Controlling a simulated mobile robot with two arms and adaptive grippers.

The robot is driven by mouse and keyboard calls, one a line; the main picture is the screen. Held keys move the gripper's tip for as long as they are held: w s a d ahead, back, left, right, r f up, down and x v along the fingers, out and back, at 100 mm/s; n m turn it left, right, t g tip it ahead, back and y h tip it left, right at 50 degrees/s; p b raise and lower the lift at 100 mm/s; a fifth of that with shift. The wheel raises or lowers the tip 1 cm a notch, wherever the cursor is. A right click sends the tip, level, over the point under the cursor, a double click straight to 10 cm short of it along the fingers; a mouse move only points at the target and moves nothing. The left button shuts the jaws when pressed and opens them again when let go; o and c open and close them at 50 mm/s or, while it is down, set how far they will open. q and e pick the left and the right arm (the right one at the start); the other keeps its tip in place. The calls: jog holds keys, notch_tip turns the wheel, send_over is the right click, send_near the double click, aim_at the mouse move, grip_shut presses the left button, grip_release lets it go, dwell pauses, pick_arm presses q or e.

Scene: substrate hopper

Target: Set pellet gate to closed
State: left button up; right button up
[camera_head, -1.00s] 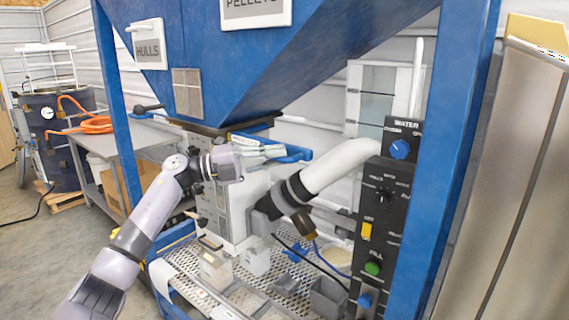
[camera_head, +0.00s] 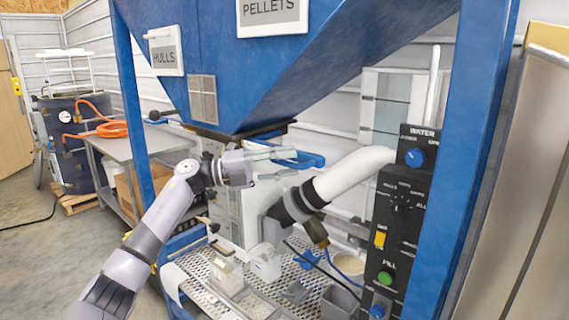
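The blue hopper (camera_head: 290,65) carries a "PELLETS" sign (camera_head: 272,14) and a "HULLS" sign (camera_head: 166,53). Under its outlet a blue loop-shaped handle (camera_head: 315,161) sticks out to the right; no label on it is readable, so I cannot tell its gate position. My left gripper (camera_head: 290,163) is just left of and in front of this handle, its two fingers apart and pointing right. I see nothing held between the fingers. Whether they touch the handle is unclear. My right gripper is not in view.
A black-knobbed lever (camera_head: 156,115) sticks out left under the hopper. A white pipe (camera_head: 350,170) slants beside the handle. The black control panel (camera_head: 395,225) and a blue post (camera_head: 465,150) stand right. A perforated tray (camera_head: 215,290) with small containers lies below.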

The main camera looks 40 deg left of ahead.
pick_arm(q)
jog(key=v, duration=1.2)
jog(key=shift+w+f, duration=0.1)
jog(key=shift+f, duration=0.05)
